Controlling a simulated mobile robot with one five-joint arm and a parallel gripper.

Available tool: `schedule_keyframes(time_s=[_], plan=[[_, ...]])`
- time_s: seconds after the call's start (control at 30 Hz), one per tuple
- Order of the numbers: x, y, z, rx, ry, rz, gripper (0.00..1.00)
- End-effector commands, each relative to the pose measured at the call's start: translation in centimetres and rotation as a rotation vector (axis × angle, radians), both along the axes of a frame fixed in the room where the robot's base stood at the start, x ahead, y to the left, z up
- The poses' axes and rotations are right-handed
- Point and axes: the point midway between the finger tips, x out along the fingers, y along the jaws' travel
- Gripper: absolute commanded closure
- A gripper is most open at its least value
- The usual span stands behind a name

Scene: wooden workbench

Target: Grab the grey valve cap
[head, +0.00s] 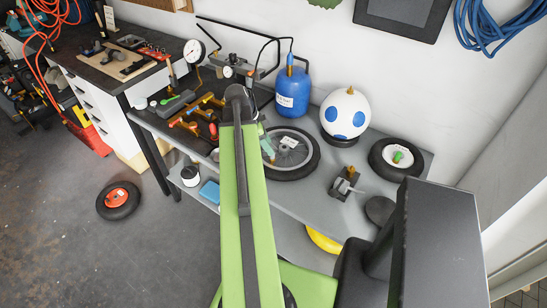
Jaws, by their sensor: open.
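I cannot pick out a grey valve cap for certain at this size. A wheel (312,168) with a black tyre and grey hub lies flat on the grey workbench, partly behind my green arm. A small teal-green piece (268,150) shows at its left side; I cannot tell what it is. A smaller black wheel (377,160) with a green piece at its centre lies to the right. A dark block with a brass-coloured fitting (346,182) stands between and in front of them.
A blue tank (292,93) and a white ball with blue spots (345,113) stand along the back. A dial gauge (195,52) and an orange-brown rack (196,115) are on the left. A black tyre with a red hub (118,200) lies on the floor.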

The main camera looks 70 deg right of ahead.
Motion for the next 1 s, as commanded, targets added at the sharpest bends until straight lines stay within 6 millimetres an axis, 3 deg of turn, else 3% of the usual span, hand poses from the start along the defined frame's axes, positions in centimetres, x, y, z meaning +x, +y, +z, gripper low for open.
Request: schedule_keyframes(time_s=[0.03, 0.2, 0.47, 0.8, 1.0], plan=[[-0.2, -0.1, -1.6, 0.0, 0.0, -0.001, 0.54], [-1.1, -0.6, -4.1, 0.0, 0.0, -0.002, 0.54], [-1.3, -0.7, -3.8, 0.0, 0.0, 0.0, 0.55], [-1.2, -0.7, -3.8, 0.0, 0.0, 0.0, 1.0], [-1.2, -0.7, -3.8, 0.0, 0.0, 0.0, 1.0]])
